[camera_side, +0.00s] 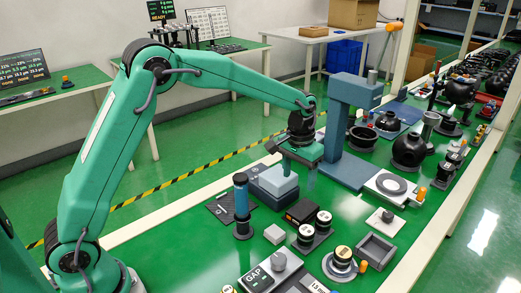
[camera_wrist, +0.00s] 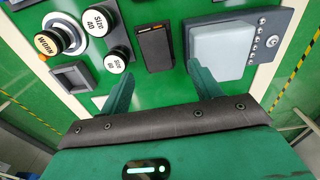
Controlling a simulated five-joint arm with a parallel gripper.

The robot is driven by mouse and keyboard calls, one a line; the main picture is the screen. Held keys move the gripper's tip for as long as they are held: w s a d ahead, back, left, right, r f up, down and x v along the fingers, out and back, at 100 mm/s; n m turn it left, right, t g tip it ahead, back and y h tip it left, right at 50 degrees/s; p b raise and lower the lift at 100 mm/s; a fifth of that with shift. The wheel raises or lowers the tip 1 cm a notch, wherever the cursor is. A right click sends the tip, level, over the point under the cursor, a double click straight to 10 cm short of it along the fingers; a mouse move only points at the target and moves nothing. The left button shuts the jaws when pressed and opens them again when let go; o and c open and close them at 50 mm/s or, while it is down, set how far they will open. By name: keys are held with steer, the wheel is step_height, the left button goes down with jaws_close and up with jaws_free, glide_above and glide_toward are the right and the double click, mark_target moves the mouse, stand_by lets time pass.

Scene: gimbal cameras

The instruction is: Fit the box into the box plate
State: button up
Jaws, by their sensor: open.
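A small light-grey box (camera_side: 274,234) lies on the green bench in the side view, left of the gauges; I do not see it in the wrist view. The box plate appears to be the dark grey square tray with a recess (camera_side: 374,250), at the right front of the bench; it shows empty in the wrist view (camera_wrist: 73,77) at the left. My gripper (camera_side: 298,172) is above the bench near a pale block on a grey base (camera_side: 272,185), away from the box. In the wrist view my gripper (camera_wrist: 161,88) has its fingers apart with only green surface between them.
A blue-black cylinder (camera_side: 242,206) stands at the left. A tall grey column (camera_side: 347,130) rises close behind my gripper.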

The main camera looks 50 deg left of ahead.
mark_target(303, 208)
steer(key=f, duration=0.1)
steer(key=w+f, duration=0.1)
steer(key=w+d+f, duration=0.1)
steer(key=shift+f, duration=1.65)
steer(key=shift+f, duration=2.6)
steer(key=shift+f, duration=0.25)
steer(key=c, duration=0.8)
steer(key=shift+r, duration=0.2)
